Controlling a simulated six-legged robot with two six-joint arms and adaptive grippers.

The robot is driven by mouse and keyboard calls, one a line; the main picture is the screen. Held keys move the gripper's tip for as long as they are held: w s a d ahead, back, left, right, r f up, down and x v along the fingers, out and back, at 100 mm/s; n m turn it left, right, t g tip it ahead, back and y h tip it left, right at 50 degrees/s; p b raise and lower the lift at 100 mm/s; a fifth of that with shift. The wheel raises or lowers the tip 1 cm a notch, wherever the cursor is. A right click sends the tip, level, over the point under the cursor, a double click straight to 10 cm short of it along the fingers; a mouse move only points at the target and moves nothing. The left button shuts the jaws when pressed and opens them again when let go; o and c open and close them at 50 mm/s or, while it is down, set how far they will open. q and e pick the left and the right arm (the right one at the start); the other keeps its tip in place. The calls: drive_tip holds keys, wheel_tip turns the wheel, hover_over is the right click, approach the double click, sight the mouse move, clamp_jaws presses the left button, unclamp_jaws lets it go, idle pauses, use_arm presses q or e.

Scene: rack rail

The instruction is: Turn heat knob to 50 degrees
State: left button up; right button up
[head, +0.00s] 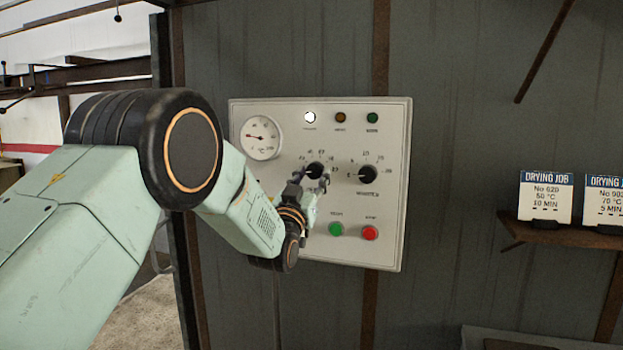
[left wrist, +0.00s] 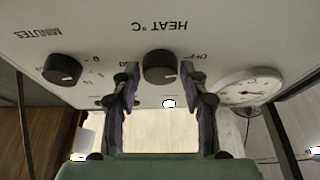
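The black heat knob (head: 315,170) sits in the middle of a white control panel (head: 385,250), with a number scale around it. In the upside-down left wrist view, the heat knob (left wrist: 160,66) is beside the printed words HEAT °C. My left gripper (head: 310,177) is at the knob. In the wrist view its fingers (left wrist: 160,73) are spread to either side of the knob, with small gaps showing. The knob's exact pointer setting is too small to read. My right gripper is in neither view.
The minutes knob (head: 367,174) is close to the right. A round gauge (head: 261,138) is upper left, with lamps along the top. A green button (head: 336,229) and red button (head: 370,232) are below. A drying job card (head: 546,197) reading 50 °C, 10 MIN stands on a shelf.

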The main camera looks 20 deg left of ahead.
use_arm(q)
drive_tip(key=shift+a, duration=0.1)
drive_tip(key=shift+c, duration=1.4)
drive_tip(key=c, duration=0.4)
drive_tip(key=shift+c, duration=0.2)
drive_tip(key=m+h+b, duration=0.1)
drive_tip(key=m+h, duration=0.1)
drive_tip(key=m, duration=0.2)
drive_tip(key=shift+a, duration=0.1)
drive_tip(key=m+g+h+b, duration=0.1)
drive_tip(key=m+h, duration=0.1)
drive_tip(key=m, duration=0.3)
drive_tip(key=shift+a+b, duration=0.15)
drive_tip(key=shift+b, duration=0.15)
drive_tip(key=m, duration=0.2)
drive_tip(key=m+g+h, duration=0.1)
drive_tip(key=m, duration=0.1)
drive_tip(key=m+g+h, duration=0.1)
drive_tip(key=m, duration=0.1)
drive_tip(key=shift+a+r, duration=0.15)
drive_tip(key=shift+r, duration=0.1)
drive_tip(key=m+g, duration=0.1)
drive_tip(key=m, duration=0.1)
drive_tip(key=m+g+h, duration=0.1)
drive_tip(key=m, duration=0.2)
drive_tip(key=shift+a+r, duration=0.1)
drive_tip(key=shift+r, duration=0.1)
drive_tip(key=shift+m, duration=0.3)
